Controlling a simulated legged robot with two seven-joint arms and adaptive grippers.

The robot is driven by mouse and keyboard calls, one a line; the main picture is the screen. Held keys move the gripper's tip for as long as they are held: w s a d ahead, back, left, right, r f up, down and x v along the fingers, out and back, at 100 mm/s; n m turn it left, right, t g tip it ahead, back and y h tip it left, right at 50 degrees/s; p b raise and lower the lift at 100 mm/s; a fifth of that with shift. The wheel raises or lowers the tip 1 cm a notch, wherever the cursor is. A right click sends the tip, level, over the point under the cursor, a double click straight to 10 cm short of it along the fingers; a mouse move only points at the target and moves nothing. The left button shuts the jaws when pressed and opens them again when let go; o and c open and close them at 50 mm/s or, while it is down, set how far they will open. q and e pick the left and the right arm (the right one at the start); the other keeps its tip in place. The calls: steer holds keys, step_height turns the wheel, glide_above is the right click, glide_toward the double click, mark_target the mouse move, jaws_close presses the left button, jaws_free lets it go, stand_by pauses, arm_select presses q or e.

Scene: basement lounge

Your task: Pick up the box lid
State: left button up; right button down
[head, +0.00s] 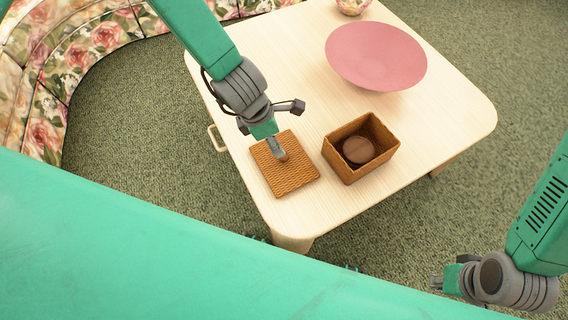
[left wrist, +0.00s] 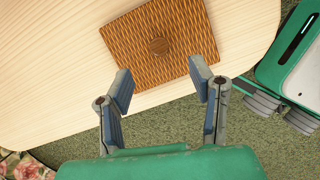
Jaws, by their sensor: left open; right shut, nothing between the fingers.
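The box lid (head: 291,181) is a flat square woven wicker piece lying on the table, left of the open box. It also shows in the left wrist view (left wrist: 187,30) with a small round brown knob (left wrist: 158,46) in its middle. My left gripper (left wrist: 160,77) is open, with its two fingers apart and the knob just beyond the gap between them. In the head view the left gripper (head: 277,150) hangs over the lid and partly hides it. My right gripper (head: 437,282) is shut and empty, off the table at lower right.
The open wicker box (head: 351,172) stands right of the lid with a round brown object (head: 358,150) inside. A pink dish (head: 376,56) is farther back on the pale wooden table (head: 290,40). A floral sofa (head: 60,60) curves around at upper left.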

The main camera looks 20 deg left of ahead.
mark_target(284, 159)
arm_select(q)
steer(key=b+x, duration=0.1)
steer(key=x, duration=0.4)
steer(key=shift+a, duration=0.15)
steer(key=b+x, duration=0.3)
steer(key=x, duration=0.2)
steer(key=shift+r, duration=0.1)
jaws_close()
